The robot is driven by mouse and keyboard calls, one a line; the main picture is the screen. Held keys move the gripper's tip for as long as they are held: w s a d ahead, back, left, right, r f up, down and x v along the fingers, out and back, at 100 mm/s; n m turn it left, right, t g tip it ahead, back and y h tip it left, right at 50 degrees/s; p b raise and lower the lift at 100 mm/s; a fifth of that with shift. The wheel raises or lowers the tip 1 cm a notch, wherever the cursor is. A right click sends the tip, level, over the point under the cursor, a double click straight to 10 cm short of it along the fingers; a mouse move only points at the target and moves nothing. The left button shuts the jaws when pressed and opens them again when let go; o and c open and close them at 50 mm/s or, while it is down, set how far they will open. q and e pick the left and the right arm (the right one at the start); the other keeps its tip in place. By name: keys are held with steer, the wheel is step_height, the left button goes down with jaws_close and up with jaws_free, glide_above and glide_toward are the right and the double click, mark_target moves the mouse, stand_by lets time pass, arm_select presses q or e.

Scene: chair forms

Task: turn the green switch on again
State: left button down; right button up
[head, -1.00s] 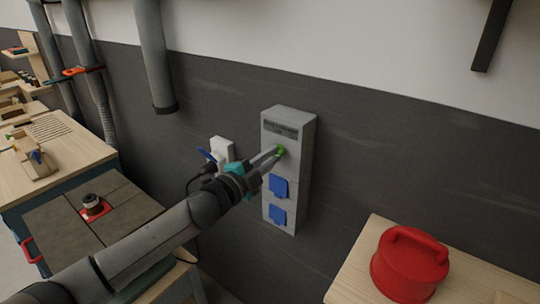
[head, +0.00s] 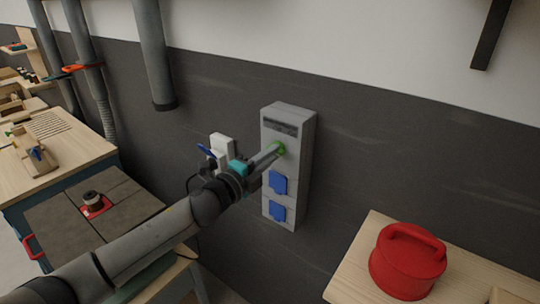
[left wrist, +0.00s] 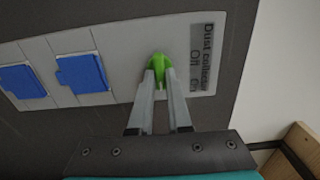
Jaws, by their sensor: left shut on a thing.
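The green switch (head: 280,148) sits on the upper part of a grey wall box (head: 306,165), below a dark label. In the left wrist view the green switch (left wrist: 157,63) shows between the fingertips, and the label (left wrist: 202,58) beside it reads "Dust collector" with "Off" and "On". My left gripper (head: 273,152) reaches the box from the left and is shut on the switch. The fingers partly hide the switch in the head view. My right gripper is not in view.
Two blue socket covers (head: 278,182) are on the box below the switch. A white wall fitting with a blue lever (head: 208,152) is close to my left wrist. A red lidded container (head: 408,262) stands on a wooden table at the lower right. A workbench is at the left.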

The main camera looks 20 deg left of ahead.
arm_select(q)
steer(key=c, duration=0.9)
jaws_free()
steer(key=shift+o, duration=0.2)
steer(key=shift+s, duration=0.1)
steer(key=b+v, duration=0.3)
steer(key=v, duration=1.2)
